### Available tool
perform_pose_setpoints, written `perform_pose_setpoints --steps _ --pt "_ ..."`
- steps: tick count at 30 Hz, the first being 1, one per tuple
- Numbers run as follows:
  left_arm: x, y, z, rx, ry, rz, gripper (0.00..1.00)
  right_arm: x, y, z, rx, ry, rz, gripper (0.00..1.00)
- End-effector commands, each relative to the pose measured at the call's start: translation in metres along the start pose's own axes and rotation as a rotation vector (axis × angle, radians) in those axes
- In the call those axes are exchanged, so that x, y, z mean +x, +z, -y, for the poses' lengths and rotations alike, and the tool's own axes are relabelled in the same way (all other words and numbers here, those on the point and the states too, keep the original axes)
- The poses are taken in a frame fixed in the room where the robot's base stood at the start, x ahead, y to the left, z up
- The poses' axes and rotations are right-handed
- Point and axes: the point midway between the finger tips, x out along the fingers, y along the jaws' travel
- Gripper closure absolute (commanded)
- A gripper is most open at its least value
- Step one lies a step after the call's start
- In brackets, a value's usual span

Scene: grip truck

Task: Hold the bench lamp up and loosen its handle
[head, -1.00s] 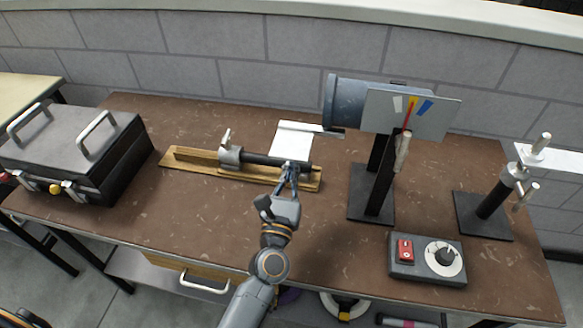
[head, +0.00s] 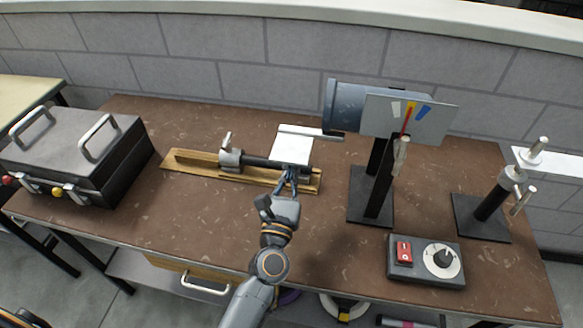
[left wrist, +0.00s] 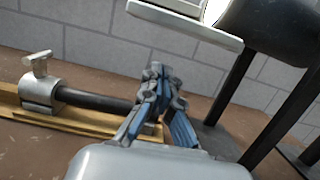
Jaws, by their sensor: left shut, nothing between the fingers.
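The bench lamp (head: 350,105) is a blue-grey cylinder on a black stand, with a pale plate carrying coloured marks and a pointer on its right. A pale handle (head: 401,155) hangs below this plate. A white flap (head: 291,148) projects from the lamp's left end. In the left wrist view the dark lamp body (left wrist: 275,25) and white flap (left wrist: 190,27) are at the upper right. My left gripper (head: 289,174) is shut and empty, at the flap's lower edge in the head view; contact cannot be told. Its closed fingers also show in the left wrist view (left wrist: 158,75). My right gripper is out of view.
A black rod in a metal clamp (head: 230,158) lies on a wooden board (head: 190,168). A dark case (head: 75,150) is at left. A control box (head: 427,272) and a clamp stand (head: 482,222) are at right.

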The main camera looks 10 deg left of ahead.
Motion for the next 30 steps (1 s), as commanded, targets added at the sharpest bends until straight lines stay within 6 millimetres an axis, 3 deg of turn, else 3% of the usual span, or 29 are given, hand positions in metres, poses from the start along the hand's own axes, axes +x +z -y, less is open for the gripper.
perform_pose_setpoints --steps 30 --pt "0.005 0.026 0.000 0.000 0.001 0.000 1.00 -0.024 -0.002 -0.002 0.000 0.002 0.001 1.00"
